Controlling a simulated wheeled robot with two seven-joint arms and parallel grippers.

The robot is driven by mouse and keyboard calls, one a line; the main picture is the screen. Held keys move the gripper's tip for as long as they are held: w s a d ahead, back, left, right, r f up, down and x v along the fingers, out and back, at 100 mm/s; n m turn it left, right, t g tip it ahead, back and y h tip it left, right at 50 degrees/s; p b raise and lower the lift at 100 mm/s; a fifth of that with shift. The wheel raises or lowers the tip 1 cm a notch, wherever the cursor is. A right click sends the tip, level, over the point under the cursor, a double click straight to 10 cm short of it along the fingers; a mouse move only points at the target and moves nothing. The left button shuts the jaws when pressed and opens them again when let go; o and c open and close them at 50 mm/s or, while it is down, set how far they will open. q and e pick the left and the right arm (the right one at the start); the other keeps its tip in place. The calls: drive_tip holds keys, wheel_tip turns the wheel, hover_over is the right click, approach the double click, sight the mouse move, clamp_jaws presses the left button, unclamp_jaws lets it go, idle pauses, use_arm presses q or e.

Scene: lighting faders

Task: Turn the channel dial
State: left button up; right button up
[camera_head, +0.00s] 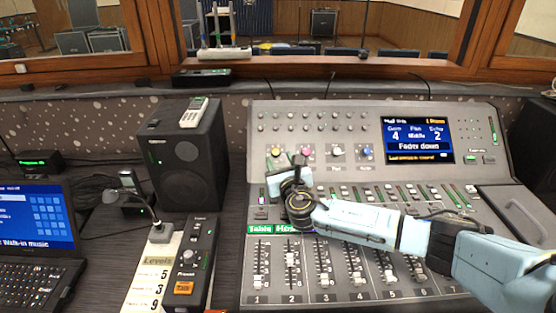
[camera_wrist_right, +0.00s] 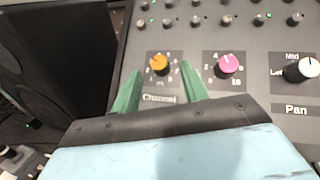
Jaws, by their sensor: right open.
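The channel dial is a small orange knob (camera_wrist_right: 158,62) on the grey mixing console, with numbers around it and the label "Channel" below. In the head view it is the orange-yellow knob (camera_head: 276,152) at the left of the dial row. My right gripper (camera_head: 289,168) is over the console just in front of this dial. In the right wrist view its two green fingers (camera_wrist_right: 160,72) are open, one on each side of the dial. I cannot tell whether they touch it. My left gripper is not in view.
A pink dial (camera_wrist_right: 225,65) sits just right of the right finger, with a white Pan dial (camera_wrist_right: 302,68) beyond. The console screen (camera_head: 417,139) reads "Fader down". A black speaker (camera_head: 184,158) stands left of the console, near a laptop (camera_head: 38,235).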

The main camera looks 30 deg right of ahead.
sight(276, 153)
drive_tip(key=shift+x, duration=1.25)
clamp_jaws()
